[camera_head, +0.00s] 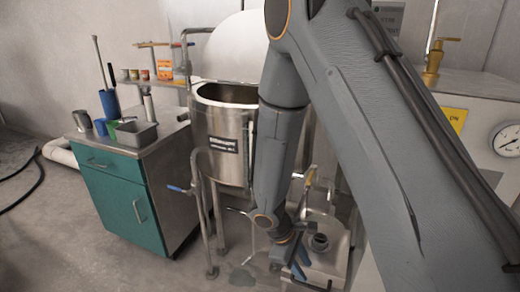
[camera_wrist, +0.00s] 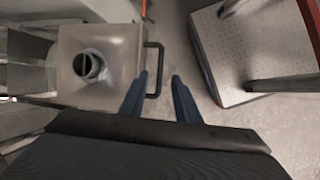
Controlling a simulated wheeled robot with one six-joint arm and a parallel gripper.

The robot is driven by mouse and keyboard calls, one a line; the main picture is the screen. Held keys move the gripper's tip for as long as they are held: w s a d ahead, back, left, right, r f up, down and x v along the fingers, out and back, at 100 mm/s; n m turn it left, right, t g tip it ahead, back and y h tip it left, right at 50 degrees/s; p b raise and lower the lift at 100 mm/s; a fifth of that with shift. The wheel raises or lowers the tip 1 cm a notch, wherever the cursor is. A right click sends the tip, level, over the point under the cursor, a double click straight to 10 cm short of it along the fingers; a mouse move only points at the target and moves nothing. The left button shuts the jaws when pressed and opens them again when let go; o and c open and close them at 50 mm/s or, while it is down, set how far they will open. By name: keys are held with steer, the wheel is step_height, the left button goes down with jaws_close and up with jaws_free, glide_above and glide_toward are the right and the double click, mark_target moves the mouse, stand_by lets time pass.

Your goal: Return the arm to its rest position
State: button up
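In the head view my gripper (camera_head: 298,270) hangs low, pointing down, beside a metal box with a round spout (camera_head: 320,242). The same metal box (camera_wrist: 112,45) lies left of the fingers in the wrist view, with its dark side handle (camera_wrist: 154,70) close to the left finger; I cannot tell whether they touch. My arm covers much of the right half of the head view.
A steel vat (camera_head: 222,135) stands behind my arm, with pipes and a blue-handled valve (camera_head: 178,188). A teal cabinet (camera_head: 125,200) holds a metal tray (camera_head: 136,132) and cups. A machine with a gauge (camera_head: 508,140) stands at right. A pale platform (camera_wrist: 240,60) is right of the fingers.

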steer(key=s+d+r+m+y+p, duration=0.1)
steer(key=s+r+m, duration=0.4)
steer(key=r, duration=0.6)
steer(key=s+d+r+m+y+p, duration=0.1)
steer(key=s+d+r+m+y, duration=0.2)
steer(key=s+r+m, duration=0.3)
step_height(320, 180, up, 5)
steer(key=shift+d+r+m+y+p, duration=0.15)
steer(key=shift+m+y+p, duration=0.2)
steer(key=shift+m, duration=0.25)
